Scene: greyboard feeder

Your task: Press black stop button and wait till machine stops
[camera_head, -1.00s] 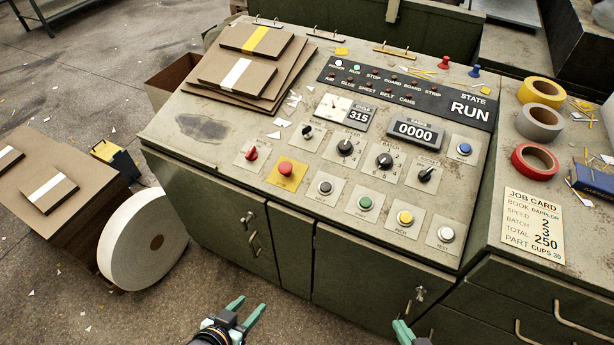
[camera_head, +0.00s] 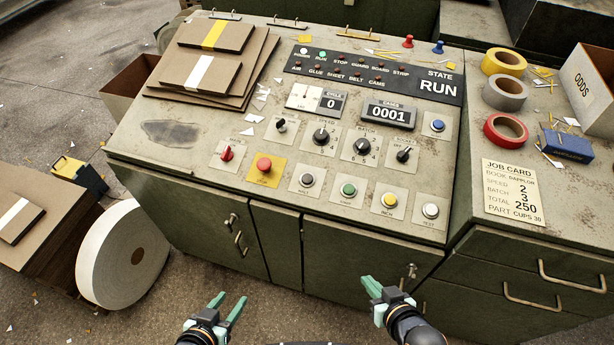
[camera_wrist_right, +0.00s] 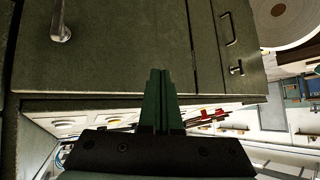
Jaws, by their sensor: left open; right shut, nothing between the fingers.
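The black stop button (camera_head: 306,180) is on the sloped control panel (camera_head: 225,110), between the red mushroom button (camera_head: 264,165) and the green button (camera_head: 349,190). The small label below it is blurred. The state display (camera_head: 438,86) reads RUN, the cycle dial (camera_head: 331,103) reads 0 and the counter (camera_head: 389,114) reads 0001. My left gripper (camera_head: 227,305) is open and empty, low in front of the cabinet. My right gripper (camera_head: 371,287) is shut and empty in front of the cabinet doors, below the panel. In the right wrist view its fingers (camera_wrist_right: 160,98) are together.
Cardboard sheets with banded stacks (camera_head: 215,65) lie on the panel's upper left. Tape rolls (camera_head: 506,130) and a job card (camera_head: 513,190) lie at right. A paper roll (camera_head: 118,255) stands at left.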

